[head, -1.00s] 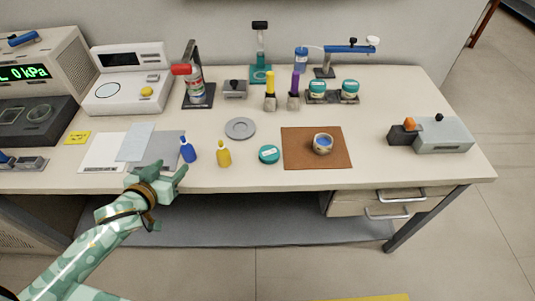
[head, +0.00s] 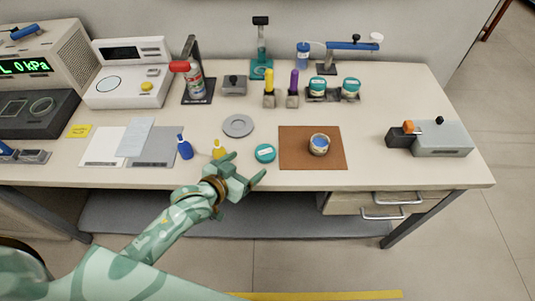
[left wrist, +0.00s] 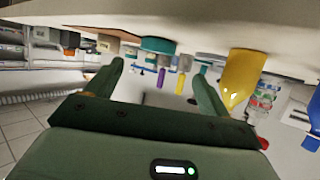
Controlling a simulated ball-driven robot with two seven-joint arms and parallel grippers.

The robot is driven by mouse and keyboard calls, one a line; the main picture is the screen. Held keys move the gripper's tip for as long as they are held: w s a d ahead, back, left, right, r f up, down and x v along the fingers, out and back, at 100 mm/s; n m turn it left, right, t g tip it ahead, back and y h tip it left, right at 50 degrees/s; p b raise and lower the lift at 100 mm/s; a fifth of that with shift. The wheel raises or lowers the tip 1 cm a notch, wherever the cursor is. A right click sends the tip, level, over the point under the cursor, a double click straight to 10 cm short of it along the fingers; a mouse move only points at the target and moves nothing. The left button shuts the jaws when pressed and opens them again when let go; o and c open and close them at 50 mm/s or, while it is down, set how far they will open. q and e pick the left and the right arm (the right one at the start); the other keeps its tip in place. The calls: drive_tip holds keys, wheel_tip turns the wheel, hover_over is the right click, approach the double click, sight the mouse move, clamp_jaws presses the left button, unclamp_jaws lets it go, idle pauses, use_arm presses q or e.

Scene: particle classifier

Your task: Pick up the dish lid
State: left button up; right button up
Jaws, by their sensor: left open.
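The dish lid, a round teal disc with a pale label (head: 265,153), lies on the table just left of the brown mat. It also shows in the left wrist view (left wrist: 158,46), beyond the fingers, in an upside-down picture. My left gripper (head: 247,166) is open and empty at the table's front edge, just short of the lid and apart from it. Its two fingers (left wrist: 158,76) show in the left wrist view with the lid in line with the gap between them. An open dish with blue contents (head: 319,145) stands on the mat. My right gripper is not in view.
The brown mat (head: 294,160) lies right of the lid. A yellow bottle (head: 218,149) stands close to my left gripper, with a blue bottle (head: 185,148) farther left. A grey round plate (head: 238,125) lies behind. The table between mat and grey box (head: 442,138) is clear.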

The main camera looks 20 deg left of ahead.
sight(263, 154)
use_arm(q)
drive_tip(key=x, duration=0.3)
drive_tip(key=shift+a+f+b, duration=0.1)
drive_tip(key=shift+b, duration=0.3)
drive_tip(key=x, duration=0.1)
drive_tip(key=b+x, duration=0.1)
drive_tip(key=x, duration=0.1)
drive_tip(key=b+x, duration=0.1)
drive_tip(key=shift+w+d+f, duration=0.15)
drive_tip(key=shift+w+d, duration=0.15)
drive_tip(key=shift+d, duration=0.1)
drive_tip(key=shift+w, duration=0.25)
drive_tip(key=c, duration=1.1)
